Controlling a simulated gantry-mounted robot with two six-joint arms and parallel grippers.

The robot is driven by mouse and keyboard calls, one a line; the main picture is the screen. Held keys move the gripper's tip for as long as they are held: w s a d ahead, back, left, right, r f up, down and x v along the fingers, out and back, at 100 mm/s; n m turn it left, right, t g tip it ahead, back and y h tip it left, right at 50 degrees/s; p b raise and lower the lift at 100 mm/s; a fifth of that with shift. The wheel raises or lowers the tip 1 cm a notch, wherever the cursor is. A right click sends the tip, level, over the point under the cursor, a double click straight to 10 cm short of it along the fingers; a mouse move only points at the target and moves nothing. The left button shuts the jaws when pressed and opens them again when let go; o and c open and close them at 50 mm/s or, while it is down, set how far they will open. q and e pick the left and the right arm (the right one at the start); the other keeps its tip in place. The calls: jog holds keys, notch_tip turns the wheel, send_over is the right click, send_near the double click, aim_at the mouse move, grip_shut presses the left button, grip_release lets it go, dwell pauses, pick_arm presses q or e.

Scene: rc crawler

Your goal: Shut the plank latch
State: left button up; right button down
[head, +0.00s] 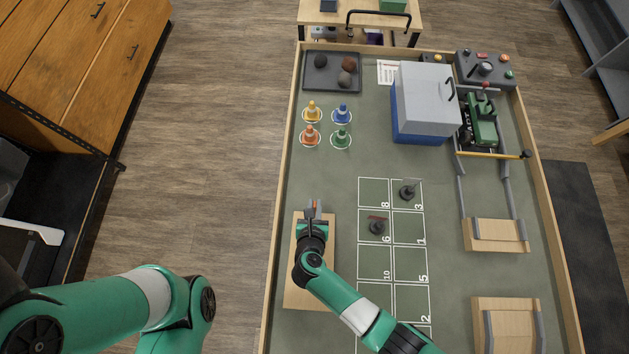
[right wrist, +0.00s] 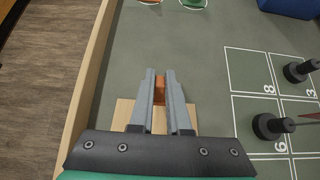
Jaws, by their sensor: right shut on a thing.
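My right gripper (head: 314,208) is over the far end of a pale wooden plank (head: 300,290) that lies on the bench at its left side. In the right wrist view, its two grey fingers (right wrist: 160,88) are closed on a small orange piece (right wrist: 160,92). I cannot tell whether this piece is the plank's latch, as the fingers hide most of it. The plank also shows beneath the fingers in the right wrist view (right wrist: 123,113). My left arm comes in at the lower left of the head view, and its gripper is out of the picture.
Numbered squares (head: 375,262) with dark pegs (head: 378,227) lie right of the plank. Several cones (head: 310,137) stand beyond it. The bench's raised left rim (head: 279,200) runs close by. A blue and grey box (head: 425,100) and a green crawler (head: 481,130) are at the far right.

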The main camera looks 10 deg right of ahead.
jog(key=t+b, duration=0.1)
jog(key=b, duration=0.1)
jog(key=s+f+t+b, duration=0.1)
jog(key=b, duration=0.1)
jog(key=f+t+b, duration=0.1)
jog(key=b, duration=0.2)
jog(key=shift+s+a+f+t+h, duration=0.1)
jog(key=shift+s+a+t+h, duration=0.2)
jog(key=shift+h, duration=0.1)
jog(key=shift+s+r+t+b, duration=0.2)
jog(key=shift+t+b, duration=0.1)
jog(key=shift+b, duration=0.2)
jog(key=shift+w+r+h, duration=0.1)
jog(key=shift+r+h, duration=0.05)
jog(key=shift+h, duration=0.15)
jog(key=c, duration=0.9)
grip_release()
jog(key=v, duration=1.1)
jog(key=shift+s+r+p, duration=0.15)
jog(key=shift+s+p, duration=0.15)
jog(key=shift+p, duration=0.05)
